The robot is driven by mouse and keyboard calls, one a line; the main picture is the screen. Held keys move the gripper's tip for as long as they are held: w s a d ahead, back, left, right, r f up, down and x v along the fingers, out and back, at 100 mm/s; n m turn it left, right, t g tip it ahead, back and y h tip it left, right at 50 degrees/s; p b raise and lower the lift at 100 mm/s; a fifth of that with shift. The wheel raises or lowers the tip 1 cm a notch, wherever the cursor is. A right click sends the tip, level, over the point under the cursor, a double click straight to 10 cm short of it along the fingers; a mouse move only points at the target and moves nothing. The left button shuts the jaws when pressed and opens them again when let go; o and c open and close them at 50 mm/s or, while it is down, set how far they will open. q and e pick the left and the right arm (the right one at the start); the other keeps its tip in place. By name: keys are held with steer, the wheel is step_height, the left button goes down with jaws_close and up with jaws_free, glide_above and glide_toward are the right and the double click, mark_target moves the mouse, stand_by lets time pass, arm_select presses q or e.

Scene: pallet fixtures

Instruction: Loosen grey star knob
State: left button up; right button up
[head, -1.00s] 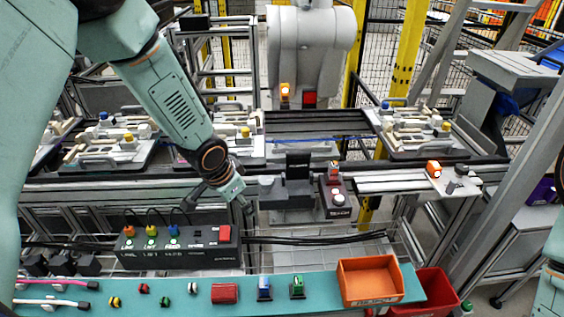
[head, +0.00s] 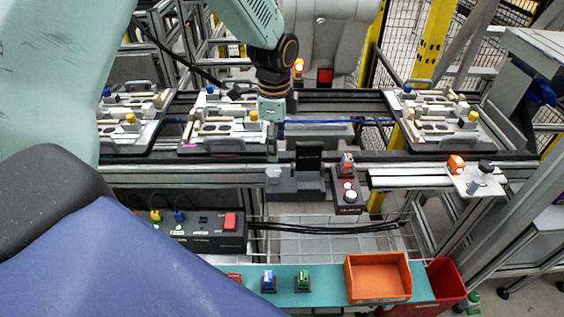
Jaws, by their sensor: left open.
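A small light grey knob-like part (head: 273,174) sits at the left end of a dark grey clamp fixture (head: 297,184) in the middle of the head view. It looks like the grey star knob, but its lobes are too small to make out. My left gripper (head: 272,148) points down just above and behind this part, apart from it in the picture. Its fingers are open and slim, and I see nothing between them. My right gripper is not in view.
Pallets with fixtures (head: 440,118) stand on the conveyor behind. A button box (head: 348,192) is right of the clamp. A bracket with an orange light and dark knob (head: 474,182) is further right. An orange bin (head: 378,279) and red bin (head: 437,287) are in front.

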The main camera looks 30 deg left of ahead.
mark_target(274, 171)
arm_select(q)
steer(key=shift+s+a+f+m, duration=0.15)
steer(key=shift+s+f+m, duration=0.05)
steer(key=shift+s+m, duration=0.15)
step_height(274, 171, down, 7)
steer(key=shift+s+r, duration=0.1)
steer(key=shift+r, duration=0.1)
steer(key=shift+f, duration=0.35)
steer(key=shift+a+f, duration=0.1)
steer(key=shift+f, duration=0.05)
steer(key=shift+s, duration=0.1)
steer(key=c, duration=1.2)
